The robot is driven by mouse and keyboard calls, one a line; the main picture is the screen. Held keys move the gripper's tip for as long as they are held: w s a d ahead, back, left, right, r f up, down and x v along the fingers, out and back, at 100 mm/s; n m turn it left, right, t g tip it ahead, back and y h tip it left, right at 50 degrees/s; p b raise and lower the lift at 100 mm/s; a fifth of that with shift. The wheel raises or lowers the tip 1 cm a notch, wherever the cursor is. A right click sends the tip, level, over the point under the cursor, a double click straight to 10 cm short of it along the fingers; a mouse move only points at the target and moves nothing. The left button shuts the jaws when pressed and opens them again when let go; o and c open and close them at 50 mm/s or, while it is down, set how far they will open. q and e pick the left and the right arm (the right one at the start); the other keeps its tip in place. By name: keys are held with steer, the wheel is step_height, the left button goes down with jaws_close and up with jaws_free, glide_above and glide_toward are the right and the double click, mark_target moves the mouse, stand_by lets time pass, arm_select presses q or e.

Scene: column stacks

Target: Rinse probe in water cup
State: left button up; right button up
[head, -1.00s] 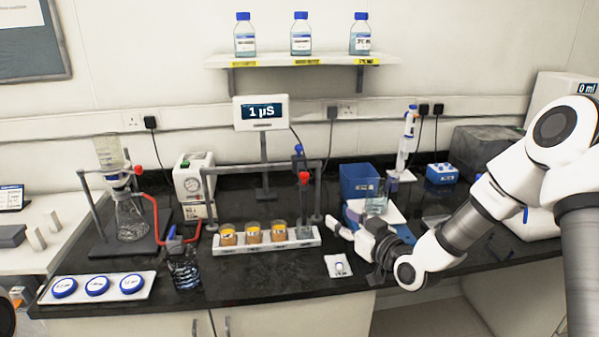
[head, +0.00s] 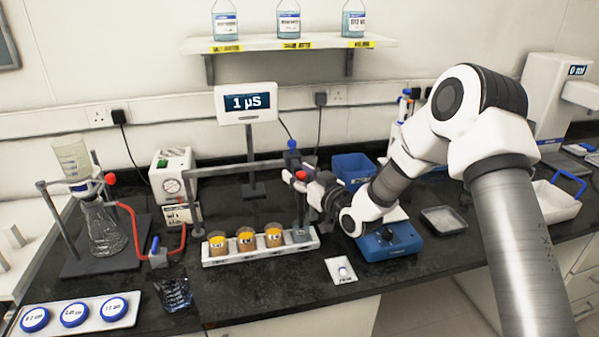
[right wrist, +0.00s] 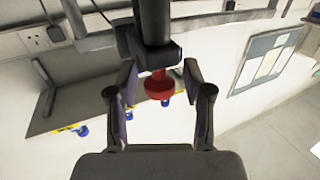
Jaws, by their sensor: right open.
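The probe hangs on a stand arm (head: 235,167), with a blue part (head: 291,145) on top. A red knob (head: 301,174) sits lower, near my right gripper (head: 289,177). In the right wrist view, a red knob (right wrist: 158,86) under a dark cylinder (right wrist: 152,25) lies between the open fingers of my right gripper (right wrist: 160,78); contact cannot be told. A clear cup (head: 300,235), likely the water cup, stands at the right end of the white rack (head: 235,258), below the gripper. The probe's lower end is hard to make out. My left gripper is out of view.
Several cups with orange contents, one of them this cup (head: 246,240), share the rack. A meter (head: 247,104) reads 1 µS. A small white pad (head: 341,270) lies in front. A blue device (head: 389,242) stands under my right arm. Glassware (head: 104,230) is at left.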

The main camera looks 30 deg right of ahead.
steer(key=shift+s+d+r, duration=0.1)
steer(key=shift+s+r, duration=0.05)
steer(key=shift+s, duration=0.05)
steer(key=shift+s+r, duration=0.1)
steer(key=shift+s, duration=0.15)
steer(key=shift+c, duration=1.1)
jaws_close()
step_height(320, 180, up, 6)
steer(key=shift+r+p, duration=0.1)
steer(key=shift+p, duration=0.85)
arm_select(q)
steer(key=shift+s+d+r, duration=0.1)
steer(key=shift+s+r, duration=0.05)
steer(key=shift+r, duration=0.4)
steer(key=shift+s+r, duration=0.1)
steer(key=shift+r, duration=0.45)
arm_select(e)
steer(key=shift+w+d+r, duration=0.1)
steer(key=shift+r, duration=0.05)
steer(key=shift+o, duration=0.8)
jaws_free()
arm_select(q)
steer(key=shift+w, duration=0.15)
arm_select(e)
steer(key=shift+o, duration=0.3)
steer(key=shift+w+f, duration=0.2)
steer(key=shift+s, duration=0.1)
